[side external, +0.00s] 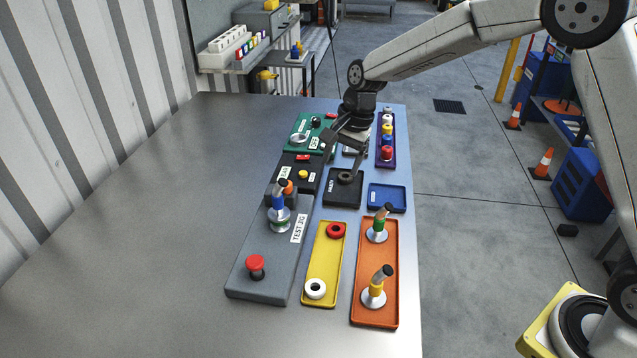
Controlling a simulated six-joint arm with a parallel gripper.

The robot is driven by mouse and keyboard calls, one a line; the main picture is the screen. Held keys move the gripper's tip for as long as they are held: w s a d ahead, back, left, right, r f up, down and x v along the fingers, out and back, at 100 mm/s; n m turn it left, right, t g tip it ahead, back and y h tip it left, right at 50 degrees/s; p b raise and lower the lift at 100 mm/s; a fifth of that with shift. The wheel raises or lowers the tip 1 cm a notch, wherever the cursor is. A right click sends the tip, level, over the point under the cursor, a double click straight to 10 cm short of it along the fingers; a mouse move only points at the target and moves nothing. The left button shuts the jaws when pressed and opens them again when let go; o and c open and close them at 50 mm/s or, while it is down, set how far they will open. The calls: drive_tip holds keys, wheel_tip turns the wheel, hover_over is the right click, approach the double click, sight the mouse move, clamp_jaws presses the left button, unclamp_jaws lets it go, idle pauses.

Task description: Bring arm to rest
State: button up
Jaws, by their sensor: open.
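My gripper (345,156) is open and points down above the black plate (341,198) near the middle of the bench's right side. A dark ring-like part (345,178) sits on that plate, just below the fingers. I see nothing held between the fingers. My arm reaches in from the upper right. Whether a fingertip touches the dark part cannot be told from this view.
A grey test jig (263,262) with a red button stands front left of a yellow tray (322,290) holding rings. An orange tray (376,318) holds two upright handled parts. A blue tray (387,197) looks empty. The bench's left side (150,230) is clear.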

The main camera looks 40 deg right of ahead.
drive_tip(key=s+d+n, duration=0.1)
drive_tip(key=s+n, duration=0.1)
drive_tip(key=s, duration=0.1)
drive_tip(key=s+d+f+n+h, duration=0.1)
drive_tip(key=s+n, duration=0.1)
drive_tip(key=s, duration=0.2)
drive_tip(key=s+d+n, duration=0.2)
drive_tip(key=s, duration=0.2)
drive_tip(key=shift+s+d+f+t+h, duration=0.1)
drive_tip(key=shift+f+t+h, duration=0.1)
drive_tip(key=shift+t+h, duration=0.15)
drive_tip(key=s+d+f+n, duration=0.2)
drive_tip(key=s+n, duration=0.4)
drive_tip(key=s, duration=0.5)
drive_tip(key=shift+f+t+h, duration=0.2)
drive_tip(key=shift+t+h, duration=0.15)
drive_tip(key=shift+t, duration=0.1)
drive_tip(key=shift+d, duration=0.1)
